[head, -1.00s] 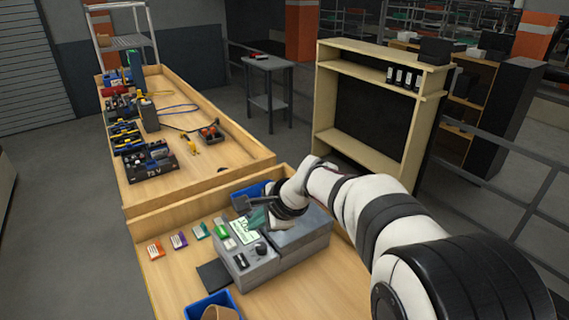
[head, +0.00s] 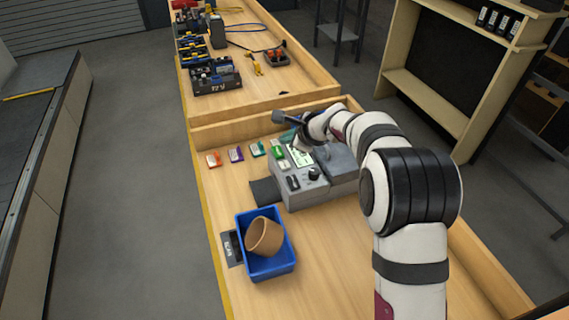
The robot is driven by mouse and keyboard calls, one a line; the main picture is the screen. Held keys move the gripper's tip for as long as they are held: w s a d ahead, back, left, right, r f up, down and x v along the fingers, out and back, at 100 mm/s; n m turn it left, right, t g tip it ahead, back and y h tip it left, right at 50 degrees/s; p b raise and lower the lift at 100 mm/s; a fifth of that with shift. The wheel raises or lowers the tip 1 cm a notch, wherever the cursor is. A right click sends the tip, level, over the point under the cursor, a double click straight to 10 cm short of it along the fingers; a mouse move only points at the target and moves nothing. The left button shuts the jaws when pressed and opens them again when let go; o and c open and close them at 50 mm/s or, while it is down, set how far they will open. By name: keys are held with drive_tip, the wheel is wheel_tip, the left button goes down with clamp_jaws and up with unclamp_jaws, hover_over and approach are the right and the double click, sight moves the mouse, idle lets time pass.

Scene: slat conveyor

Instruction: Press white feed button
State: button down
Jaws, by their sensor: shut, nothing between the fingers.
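A grey machine (head: 340,165) stands on the near wooden bench, with a pale lit display (head: 300,156) and a black knob (head: 314,173) on its sloped front panel. A green piece (head: 277,153) and a small white piece (head: 284,165) sit at the panel's left edge. The white piece is too small to tell for certain whether it is the feed button. My gripper (head: 279,116) is shut and empty, above the far side of the machine, apart from the white piece. A dark green part shows just below the gripper, and the arm covers some of the machine's back.
Orange (head: 213,159), purple (head: 236,154) and green (head: 257,149) label packs stand in a row left of the machine. A blue bin (head: 267,262) holding a brown cup (head: 264,236) is in front. The bench's right front is clear.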

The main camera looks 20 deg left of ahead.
sight(288, 167)
drive_tip(key=shift+f, duration=3.15)
drive_tip(key=shift+f, duration=0.45)
drive_tip(key=shift+f, duration=0.4)
drive_tip(key=shift+r, duration=0.85)
drive_tip(key=shift+r, duration=2.5)
